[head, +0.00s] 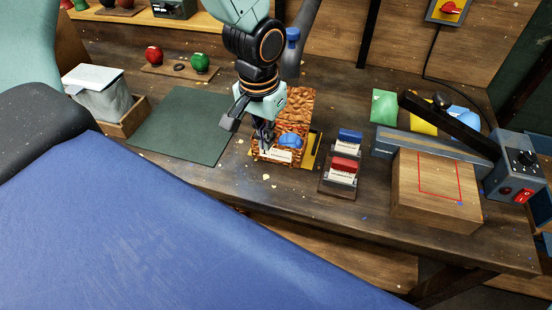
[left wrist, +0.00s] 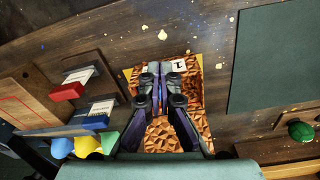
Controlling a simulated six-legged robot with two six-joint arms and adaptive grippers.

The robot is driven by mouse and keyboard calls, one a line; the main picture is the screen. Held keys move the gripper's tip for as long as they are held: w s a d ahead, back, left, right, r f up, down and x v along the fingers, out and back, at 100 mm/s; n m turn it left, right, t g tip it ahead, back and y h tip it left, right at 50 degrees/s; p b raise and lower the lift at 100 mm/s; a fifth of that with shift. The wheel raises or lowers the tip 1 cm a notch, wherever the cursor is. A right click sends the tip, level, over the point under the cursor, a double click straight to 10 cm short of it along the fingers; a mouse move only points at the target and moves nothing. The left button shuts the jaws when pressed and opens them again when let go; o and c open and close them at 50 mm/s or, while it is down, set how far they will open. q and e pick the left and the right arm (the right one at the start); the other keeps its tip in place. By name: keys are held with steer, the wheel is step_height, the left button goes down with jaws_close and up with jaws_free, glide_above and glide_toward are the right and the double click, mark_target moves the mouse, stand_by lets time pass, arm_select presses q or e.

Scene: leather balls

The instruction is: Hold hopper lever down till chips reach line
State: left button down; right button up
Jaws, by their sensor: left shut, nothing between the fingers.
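A box-shaped thing filled with or covered in brown chips (head: 298,103), likely the hopper, stands on a yellow base (head: 315,150) at the middle of the bench. A blue rounded piece (head: 291,140) and a white label (head: 279,156) show at its front; I cannot tell whether the blue piece is the lever. My left gripper (head: 266,143) points down at its front left, fingers shut and empty. In the left wrist view the fingertips (left wrist: 160,70) lie over the brown chips (left wrist: 185,130); contact is unclear. My right gripper is not in view.
A green mat (head: 180,125) lies to the left. A stand with blue and red stamps (head: 343,170) is close on the right. Beyond it are a heat sealer (head: 450,130) and a wooden block (head: 430,190). A blue padded surface (head: 170,220) fills the foreground. Chips are scattered about.

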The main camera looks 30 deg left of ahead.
mark_target(271, 168)
arm_select(q)
steer(key=shift+g, duration=0.3)
steer(key=f, duration=0.3)
steer(key=f+b, duration=0.1)
steer(key=f, duration=0.2)
steer(key=s+f, duration=0.1)
steer(key=f, duration=0.3)
steer(key=shift+a, duration=0.2)
steer(key=shift+w+a+f, duration=0.1)
steer(key=shift+w, duration=2)
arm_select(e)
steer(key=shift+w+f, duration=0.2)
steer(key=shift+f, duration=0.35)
arm_select(q)
steer(key=shift+s, duration=0.1)
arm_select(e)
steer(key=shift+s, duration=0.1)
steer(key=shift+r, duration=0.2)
